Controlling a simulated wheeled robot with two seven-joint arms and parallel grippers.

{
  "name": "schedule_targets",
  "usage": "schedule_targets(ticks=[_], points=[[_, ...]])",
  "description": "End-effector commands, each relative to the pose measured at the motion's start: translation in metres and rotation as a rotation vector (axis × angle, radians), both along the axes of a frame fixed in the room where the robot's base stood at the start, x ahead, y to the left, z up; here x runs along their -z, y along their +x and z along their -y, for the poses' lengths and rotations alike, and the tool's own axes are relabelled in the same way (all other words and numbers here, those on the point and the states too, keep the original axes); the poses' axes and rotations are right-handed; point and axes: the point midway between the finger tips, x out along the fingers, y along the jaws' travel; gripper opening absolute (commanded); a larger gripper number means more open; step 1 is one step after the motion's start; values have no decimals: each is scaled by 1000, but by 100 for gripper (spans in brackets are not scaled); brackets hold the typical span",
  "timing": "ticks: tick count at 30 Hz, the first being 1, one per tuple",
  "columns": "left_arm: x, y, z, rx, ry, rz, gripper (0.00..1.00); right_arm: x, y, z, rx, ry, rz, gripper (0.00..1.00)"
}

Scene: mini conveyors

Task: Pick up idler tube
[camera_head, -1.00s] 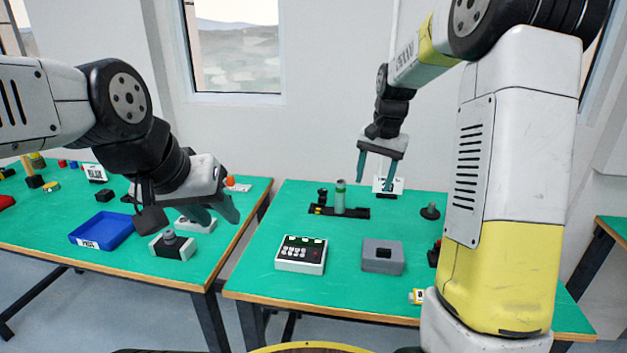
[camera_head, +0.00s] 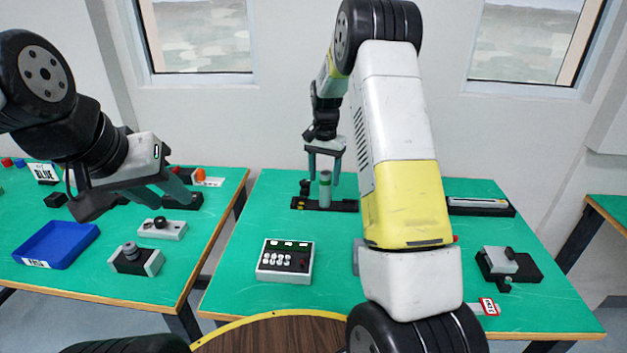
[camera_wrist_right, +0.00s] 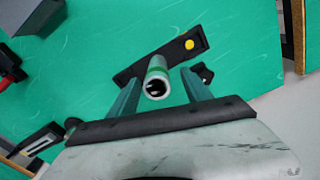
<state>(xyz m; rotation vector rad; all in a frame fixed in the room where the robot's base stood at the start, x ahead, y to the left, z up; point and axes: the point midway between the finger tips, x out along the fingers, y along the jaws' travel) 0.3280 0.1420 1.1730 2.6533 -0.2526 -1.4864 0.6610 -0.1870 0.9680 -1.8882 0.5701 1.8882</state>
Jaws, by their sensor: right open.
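The idler tube (camera_head: 325,191) is a grey tube with a green band, standing upright in a black holder (camera_head: 345,205) at the back of the right table. My right gripper (camera_head: 323,178) is open and points down over the tube, with a finger on each side of its upper part. In the right wrist view the tube's open end (camera_wrist_right: 157,86) faces the camera between the two spread fingers (camera_wrist_right: 161,80), with gaps on both sides. My left gripper (camera_head: 183,196) is open and empty above the left table.
The left table holds a blue bin (camera_head: 56,245).

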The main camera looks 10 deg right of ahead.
Motion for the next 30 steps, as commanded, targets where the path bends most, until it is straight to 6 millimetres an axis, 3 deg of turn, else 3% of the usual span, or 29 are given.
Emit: schedule_targets(ticks=[9,17,26,30], points=[[0,0,0,0,0,0,36,42,-2,2,-1,1,-1,57],[0,0,0,0,0,0,36,45,-2,2,-1,0,0,57],[0,0,0,0,0,0,36,44,-2,2,-1,0,0,0],[0,0,0,0,0,0,36,44,-2,2,-1,1,1,0]])
